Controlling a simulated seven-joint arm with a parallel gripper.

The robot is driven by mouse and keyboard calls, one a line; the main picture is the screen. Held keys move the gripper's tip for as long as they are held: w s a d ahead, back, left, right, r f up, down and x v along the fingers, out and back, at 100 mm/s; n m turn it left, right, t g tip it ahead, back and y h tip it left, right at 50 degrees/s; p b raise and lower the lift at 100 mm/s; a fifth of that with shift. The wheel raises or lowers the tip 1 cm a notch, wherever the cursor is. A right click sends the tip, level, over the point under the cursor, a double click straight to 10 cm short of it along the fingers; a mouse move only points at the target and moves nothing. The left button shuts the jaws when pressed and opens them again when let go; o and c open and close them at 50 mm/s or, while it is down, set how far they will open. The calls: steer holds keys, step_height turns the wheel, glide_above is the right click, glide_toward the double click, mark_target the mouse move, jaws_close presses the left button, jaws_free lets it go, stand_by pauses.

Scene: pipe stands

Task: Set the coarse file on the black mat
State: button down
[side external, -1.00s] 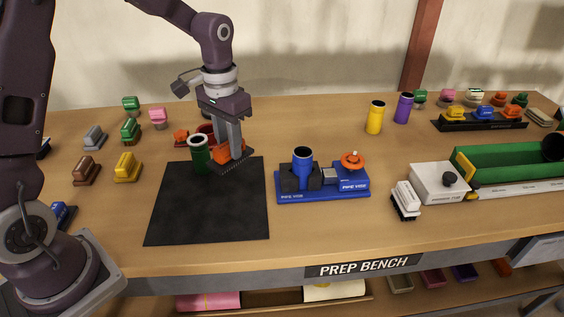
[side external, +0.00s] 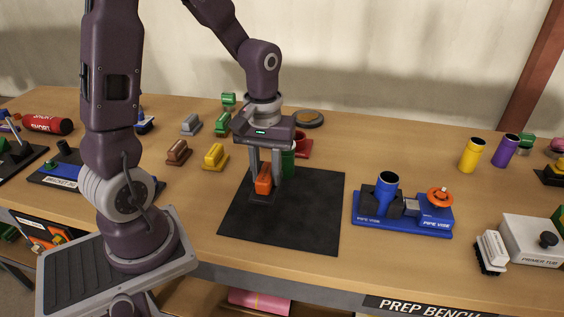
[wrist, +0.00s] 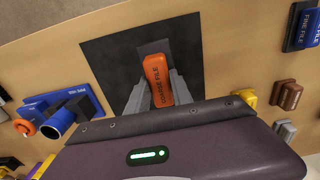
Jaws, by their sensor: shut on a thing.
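The coarse file (side external: 263,181) has an orange handle. It also shows in the wrist view (wrist: 158,80), where its label reads COARSE FILE. My gripper (side external: 265,188) is shut on it, with one finger on each side of the handle. The file is over the far left part of the black mat (side external: 300,221), which also shows in the wrist view (wrist: 108,72). Its lower side is dark against the mat, so I cannot tell whether it touches.
A green pipe (side external: 288,164) stands just behind my gripper, partly hidden. A red object (side external: 304,146) is beyond it. A blue pipe vise (side external: 403,212) stands right of the mat. Yellow (side external: 215,157) and brown (side external: 179,152) handled tools lie left. The mat's front and right are clear.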

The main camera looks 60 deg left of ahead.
step_height(320, 180, down, 8)
steer(key=shift+f, duration=0.2)
steer(key=shift+f, duration=0.15)
stand_by(0.6)
steer(key=c, duration=1.5)
jaws_free()
steer(key=o, duration=0.6)
steer(key=shift+r, duration=3.5)
